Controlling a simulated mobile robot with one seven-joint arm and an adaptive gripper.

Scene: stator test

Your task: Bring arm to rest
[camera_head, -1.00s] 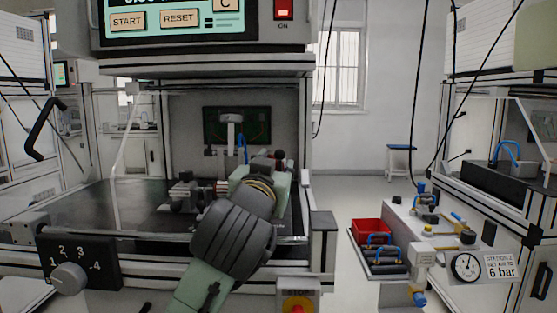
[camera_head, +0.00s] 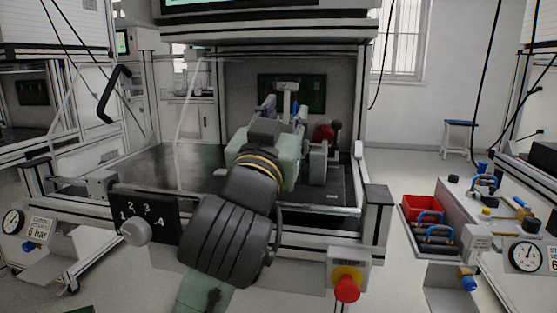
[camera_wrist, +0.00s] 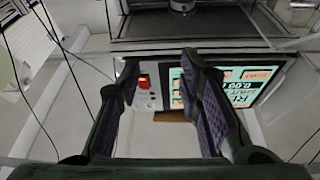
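My arm (camera_head: 228,235) reaches up from the bottom of the head view, in front of the test station's open bay. My gripper (camera_head: 284,106) is at its far end, partly hidden by the wrist, with purple fingers pointing up. In the wrist view my gripper (camera_wrist: 163,75) has its two purple-padded fingers well apart, with nothing between them. Beyond the fingers, the wrist view shows the station's screen (camera_wrist: 232,80) and red lit switch (camera_wrist: 144,81), seen at a turned angle.
The station's front carries a numbered dial (camera_head: 136,232) at left and a red stop button (camera_head: 347,288) at right. A red bin (camera_head: 416,207) stands on the side bench at right. A fixture with a red-ended part (camera_head: 324,133) is in the bay. Floor shows between station and bench.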

